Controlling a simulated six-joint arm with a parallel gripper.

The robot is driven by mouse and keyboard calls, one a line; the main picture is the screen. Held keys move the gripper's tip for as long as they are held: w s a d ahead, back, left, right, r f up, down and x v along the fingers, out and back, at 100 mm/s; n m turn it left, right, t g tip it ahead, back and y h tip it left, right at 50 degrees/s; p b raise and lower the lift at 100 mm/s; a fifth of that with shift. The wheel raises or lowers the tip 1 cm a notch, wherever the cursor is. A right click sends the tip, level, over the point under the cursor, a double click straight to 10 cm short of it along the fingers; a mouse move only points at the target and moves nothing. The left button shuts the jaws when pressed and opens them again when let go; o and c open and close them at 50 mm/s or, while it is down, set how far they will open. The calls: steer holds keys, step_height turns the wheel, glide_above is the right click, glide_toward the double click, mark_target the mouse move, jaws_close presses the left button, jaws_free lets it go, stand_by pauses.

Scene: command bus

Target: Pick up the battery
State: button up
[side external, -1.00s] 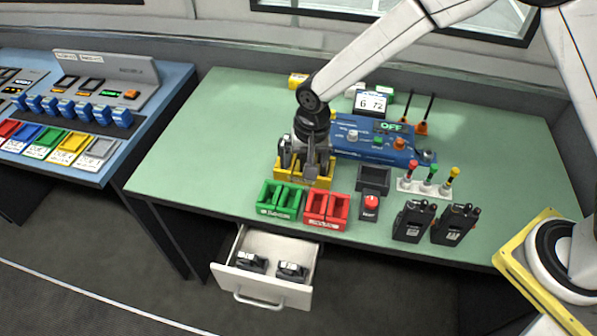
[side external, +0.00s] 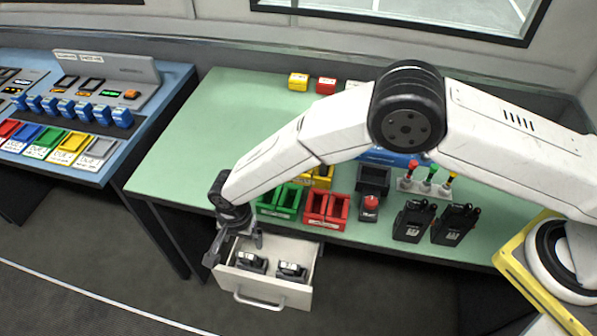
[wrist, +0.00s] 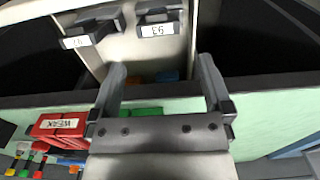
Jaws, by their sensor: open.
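Two black batteries with white labels lie side by side in the open drawer (side external: 300,300): a left one (side external: 251,262) and a right one (side external: 292,271). In the wrist view they show upside down at the top, one (wrist: 158,22) nearly straight ahead and the other (wrist: 90,33) to its left. My gripper (side external: 235,249) hangs at the drawer's left back side, close to the left battery. Its fingers are apart with nothing between them, as the wrist view (wrist: 162,70) also shows. I cannot tell its exact height above the drawer.
The table's front edge runs just behind the drawer. Green (side external: 280,202) and red (side external: 327,209) bins stand near that edge, with a yellow bin (side external: 320,177) behind. Two black radios (side external: 413,222) stand further right. Small blue and orange items (wrist: 165,76) show deep in the drawer.

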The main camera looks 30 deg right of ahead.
mark_target(246, 253)
steer(key=shift+f, duration=0.1)
steer(key=shift+f, duration=1.2)
steer(key=shift+s+d+f, duration=0.1)
steer(key=shift+f, duration=2.5)
steer(key=shift+c, duration=0.2)
jaws_close()
steer(key=shift+r, duration=0.1)
steer(key=shift+r, duration=4.95)
